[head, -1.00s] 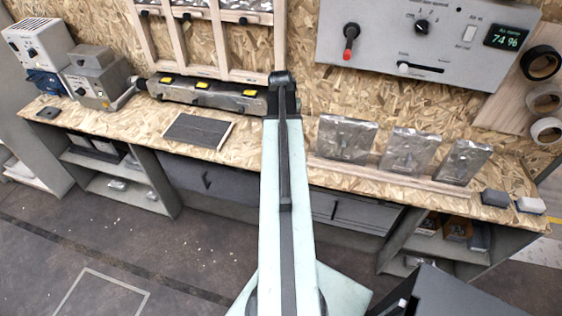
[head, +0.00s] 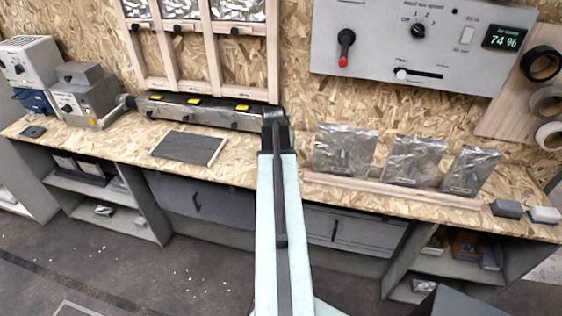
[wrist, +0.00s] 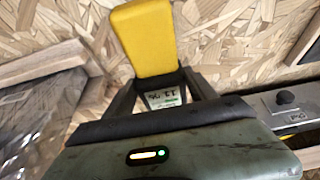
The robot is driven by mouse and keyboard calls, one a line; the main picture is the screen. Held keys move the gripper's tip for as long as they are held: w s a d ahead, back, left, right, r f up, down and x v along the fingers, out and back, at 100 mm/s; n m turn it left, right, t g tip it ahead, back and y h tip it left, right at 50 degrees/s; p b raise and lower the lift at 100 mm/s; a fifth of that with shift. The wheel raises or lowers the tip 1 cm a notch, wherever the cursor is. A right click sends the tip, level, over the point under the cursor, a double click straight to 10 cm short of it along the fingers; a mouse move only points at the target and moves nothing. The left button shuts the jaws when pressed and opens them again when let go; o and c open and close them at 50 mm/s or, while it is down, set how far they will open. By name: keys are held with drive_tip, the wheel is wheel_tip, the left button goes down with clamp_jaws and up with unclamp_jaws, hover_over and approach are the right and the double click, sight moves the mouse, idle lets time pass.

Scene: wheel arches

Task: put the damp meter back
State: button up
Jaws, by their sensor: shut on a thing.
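The damp meter (wrist: 146,42) shows in the wrist view as a yellow block with a dark band and a small pale display at its near end. My gripper (wrist: 158,82) is shut on it, with one dark finger at either side. The yellow end points away from the wrist, toward the chipboard. In the head view my own arm hides the gripper and the meter. A metal rail with yellow tabs (head: 203,110) stands along the back of the bench, left of my arm. I cannot tell which place belongs to the meter.
Foil bags (head: 345,150) stand behind a wooden strip on the bench, right of my arm. A dark board (head: 188,147) lies to the left. A control panel (head: 420,45) hangs above. Two small blocks (head: 507,208) sit at the right end. A grey machine (head: 85,95) stands at the left.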

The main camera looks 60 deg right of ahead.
wheel_tip(320, 180, down, 3)
drive_tip(key=shift+f+b, duration=0.15)
drive_tip(key=shift+b, duration=0.9)
drive_tip(key=shift+r, duration=0.25)
drive_tip(key=shift+f, duration=0.2)
drive_tip(key=o, duration=1.7)
drive_tip(key=shift+r, duration=0.1)
drive_tip(key=shift+a+r+p, duration=0.1)
drive_tip(key=shift+r+p, duration=0.45)
drive_tip(key=shift+p, duration=0.15)
drive_tip(key=p+v, duration=1)
drive_tip(key=v, duration=0.1)
drive_tip(key=shift+r, duration=0.2)
drive_tip(key=shift+f, duration=0.1)
